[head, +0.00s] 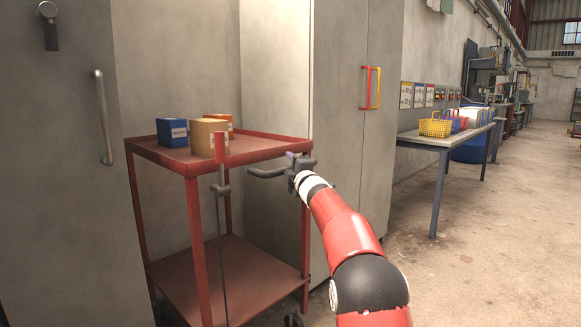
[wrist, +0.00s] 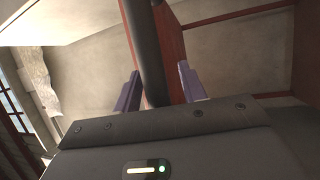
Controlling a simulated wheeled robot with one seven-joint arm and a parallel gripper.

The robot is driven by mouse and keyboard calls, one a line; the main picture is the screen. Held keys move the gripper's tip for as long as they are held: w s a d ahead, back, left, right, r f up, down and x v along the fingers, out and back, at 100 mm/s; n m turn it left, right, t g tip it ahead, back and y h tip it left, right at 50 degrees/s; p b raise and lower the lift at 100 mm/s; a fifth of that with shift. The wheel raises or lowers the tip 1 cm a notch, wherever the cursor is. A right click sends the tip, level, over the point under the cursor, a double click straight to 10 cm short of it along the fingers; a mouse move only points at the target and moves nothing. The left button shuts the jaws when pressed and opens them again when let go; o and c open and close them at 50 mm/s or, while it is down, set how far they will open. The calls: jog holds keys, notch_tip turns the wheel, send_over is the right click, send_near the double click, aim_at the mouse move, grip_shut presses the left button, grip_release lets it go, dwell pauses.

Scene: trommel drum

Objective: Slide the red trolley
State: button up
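The red trolley (head: 262,150) has two shelves and stands in front of grey cabinets in the head view. A dark grey handle bar (head: 266,173) sticks out at its right front. My gripper (head: 298,160) is at the right end of this bar. In the wrist view, my gripper's two purple fingers (wrist: 158,85) stand apart, with a dark bar (wrist: 145,45) between them. The bar looks nearer the left finger, with a gap at the right one. Contact cannot be made out.
A blue box (head: 172,132), a tan box (head: 207,138) and an orange box sit on the trolley top. A tall cabinet (head: 340,120) stands behind my gripper. A table (head: 425,142) with baskets is at the right.

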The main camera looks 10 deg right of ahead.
jog(key=b+v, duration=0.2)
jog(key=v, duration=0.6)
jog(key=shift+b, duration=0.3)
jog(key=shift+w, duration=0.1)
jog(key=s+d+r+m+g+h+p, duration=0.1)
jog(key=s+d+m+g+h+p, duration=0.15)
jog(key=s+m, duration=0.5)
jog(key=s+d+r+m+g+h+p, duration=0.15)
jog(key=s+m+h, duration=0.25)
jog(key=s, duration=0.6)
jog(key=s+a+f+m+g+p, duration=0.2)
jog(key=s+f, duration=0.3)
jog(key=s, duration=0.6)
jog(key=s+a+f+m+g+y+p, duration=0.1)
jog(key=s+a+f+m+g, duration=0.1)
jog(key=s, duration=0.9)
jog(key=s+a+f+m+g+y+p, duration=0.1)
jog(key=s+f+m+g, duration=0.3)
jog(key=s+f, duration=0.4)
jog(key=s+a+g+p, duration=0.1)
jog(key=s, duration=0.3)
jog(key=shift+g+p, duration=0.35)
jog(key=shift+g, duration=0.05)
